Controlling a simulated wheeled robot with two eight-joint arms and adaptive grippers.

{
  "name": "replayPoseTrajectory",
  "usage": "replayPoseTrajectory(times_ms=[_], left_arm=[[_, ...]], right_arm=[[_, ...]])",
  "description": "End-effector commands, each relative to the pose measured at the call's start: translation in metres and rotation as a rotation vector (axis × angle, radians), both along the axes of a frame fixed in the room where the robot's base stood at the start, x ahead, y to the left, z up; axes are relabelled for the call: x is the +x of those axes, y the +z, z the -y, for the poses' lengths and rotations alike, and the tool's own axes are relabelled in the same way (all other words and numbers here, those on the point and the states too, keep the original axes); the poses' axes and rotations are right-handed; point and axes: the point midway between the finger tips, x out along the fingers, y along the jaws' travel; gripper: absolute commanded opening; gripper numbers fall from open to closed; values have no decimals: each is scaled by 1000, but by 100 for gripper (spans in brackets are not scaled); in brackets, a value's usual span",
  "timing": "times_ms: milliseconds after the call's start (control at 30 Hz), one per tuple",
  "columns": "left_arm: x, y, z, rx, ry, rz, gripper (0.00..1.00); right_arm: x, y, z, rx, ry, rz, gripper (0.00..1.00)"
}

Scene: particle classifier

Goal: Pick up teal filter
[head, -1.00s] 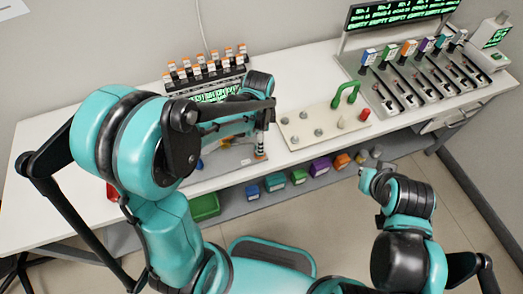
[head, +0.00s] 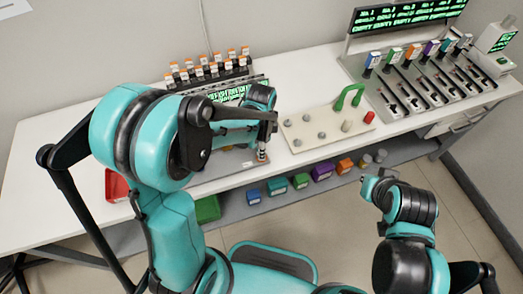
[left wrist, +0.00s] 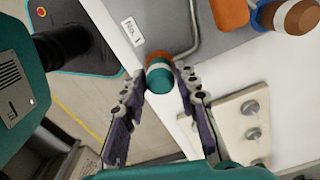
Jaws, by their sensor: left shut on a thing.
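The teal filter (left wrist: 159,78) is a short cylinder with a teal section, a pale band and an orange-brown end. It sits between the fingertips of my left gripper (left wrist: 162,80), which is shut on it.
A rack of orange-capped vials (head: 208,67) stands at the back. A pale plate (head: 312,128) with pegs and a green handle (head: 350,96) lies to the right, before the slotted machine (head: 425,85).

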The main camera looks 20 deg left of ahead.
Motion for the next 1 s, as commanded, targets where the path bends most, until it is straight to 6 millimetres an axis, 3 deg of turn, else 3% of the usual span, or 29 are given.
replayPoseTrajectory(times_ms=[233, 433, 800, 1000], left_arm=[[0, 13, 0, 0, 0, 0, 2], [-2, 49, 3, 0, -2, 0, 2], [-44, 94, 75, 0, -6, 0, 2], [-55, 107, 96, 0, -2, 0, 2]], right_arm=[[0, 7, 0, 0, 0, 0, 0], [0, 24, 0, 0, 0, 0, 0], [0, 48, 0, 0, 0, 0, 0], [0, 54, 0, 0, 0, 0, 0]])
